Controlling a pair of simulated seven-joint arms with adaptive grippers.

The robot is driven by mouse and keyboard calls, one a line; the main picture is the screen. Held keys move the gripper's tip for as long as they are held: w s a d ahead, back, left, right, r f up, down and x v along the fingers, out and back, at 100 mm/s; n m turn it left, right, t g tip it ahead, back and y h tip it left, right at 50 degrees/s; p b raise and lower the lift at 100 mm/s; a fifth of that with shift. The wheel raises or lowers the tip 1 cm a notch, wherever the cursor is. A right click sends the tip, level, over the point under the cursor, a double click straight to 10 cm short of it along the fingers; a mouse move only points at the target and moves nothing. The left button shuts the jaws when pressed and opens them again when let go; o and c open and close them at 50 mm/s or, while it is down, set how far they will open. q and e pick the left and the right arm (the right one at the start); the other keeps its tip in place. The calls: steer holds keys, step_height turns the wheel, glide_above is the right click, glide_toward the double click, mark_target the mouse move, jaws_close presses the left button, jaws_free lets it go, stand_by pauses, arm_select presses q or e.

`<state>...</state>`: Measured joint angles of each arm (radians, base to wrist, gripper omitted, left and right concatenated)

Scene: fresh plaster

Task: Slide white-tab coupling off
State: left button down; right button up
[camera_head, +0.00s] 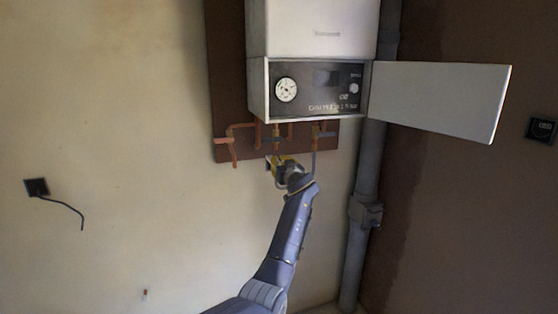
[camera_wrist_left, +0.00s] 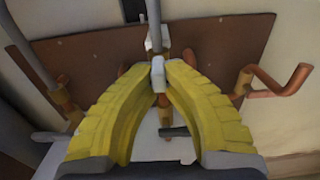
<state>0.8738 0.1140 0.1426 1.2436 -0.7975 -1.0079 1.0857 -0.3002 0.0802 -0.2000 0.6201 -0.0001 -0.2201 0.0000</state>
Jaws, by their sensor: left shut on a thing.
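The white-tab coupling (camera_wrist_left: 158,72) shows in the left wrist view as a small pale piece between the fingertips, in line with a grey pipe (camera_wrist_left: 155,15). My left gripper (camera_head: 277,162) has yellow fingers and is just below the pipes under the boiler. In the left wrist view, its yellow fingers (camera_wrist_left: 159,73) close on the pale piece. The fingers hide part of it, and in the head view the coupling is too small to make out. My right gripper is in neither view.
The white boiler (camera_head: 311,29) hangs above, its panel door (camera_head: 440,98) swung open to the right. Copper pipes (camera_head: 232,141) stand close to the left of the gripper, on a brown board (camera_head: 224,75). A grey drainpipe (camera_head: 368,165) runs down at right. The left wall is mostly clear.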

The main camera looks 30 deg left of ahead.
arm_select(q)
steer(key=c, duration=1.5)
jaws_free()
steer(key=shift+f, duration=0.3)
steer(key=shift+o, duration=0.2)
steer(key=v, duration=1.2)
